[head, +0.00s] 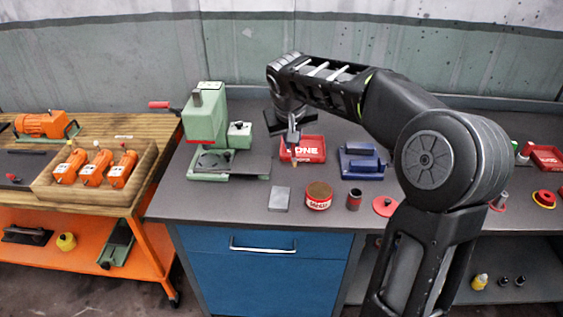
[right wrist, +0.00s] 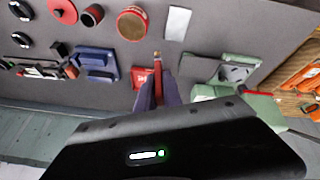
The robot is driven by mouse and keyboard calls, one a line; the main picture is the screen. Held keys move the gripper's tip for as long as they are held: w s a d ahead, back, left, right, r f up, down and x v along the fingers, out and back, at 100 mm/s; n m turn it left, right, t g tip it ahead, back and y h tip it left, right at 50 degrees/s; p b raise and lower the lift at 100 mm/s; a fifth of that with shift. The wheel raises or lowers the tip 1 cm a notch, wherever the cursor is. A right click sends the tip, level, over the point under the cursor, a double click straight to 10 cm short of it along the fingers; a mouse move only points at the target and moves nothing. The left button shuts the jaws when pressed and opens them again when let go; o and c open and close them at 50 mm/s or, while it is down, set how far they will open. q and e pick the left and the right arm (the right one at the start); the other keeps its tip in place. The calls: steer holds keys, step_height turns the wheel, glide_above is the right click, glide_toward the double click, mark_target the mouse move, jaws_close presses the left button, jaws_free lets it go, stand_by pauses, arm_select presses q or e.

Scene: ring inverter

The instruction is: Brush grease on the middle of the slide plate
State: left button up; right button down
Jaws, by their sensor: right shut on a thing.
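My right gripper (head: 293,139) is shut on a small brush (head: 294,161), whose tip points down over the bench in front of the red tray. In the right wrist view the brush (right wrist: 157,62) sticks out between the fingers (right wrist: 158,90). A flat light grey plate (head: 280,198), likely the slide plate, lies near the bench's front edge. It also shows in the right wrist view (right wrist: 177,23), apart from the brush tip. A red tin with a brown top (head: 318,195), likely the grease, stands just right of the plate. My left gripper is not in view.
A green press (head: 205,125) stands on the left of the bench. A red tray marked DONE (head: 312,150) and a blue fixture (head: 361,162) are behind the tin. A dark cylinder (head: 354,200) and a red disc (head: 385,206) lie to its right. An orange-sided cart (head: 90,205) is at left.

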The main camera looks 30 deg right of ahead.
steer(key=shift+w+a, duration=0.15)
steer(key=shift+w, duration=0.1)
steer(key=shift+t, duration=0.4)
steer(key=shift+f, duration=0.15)
step_height(320, 180, down, 5)
steer(key=b, duration=0.3)
steer(key=shift+s, duration=0.1)
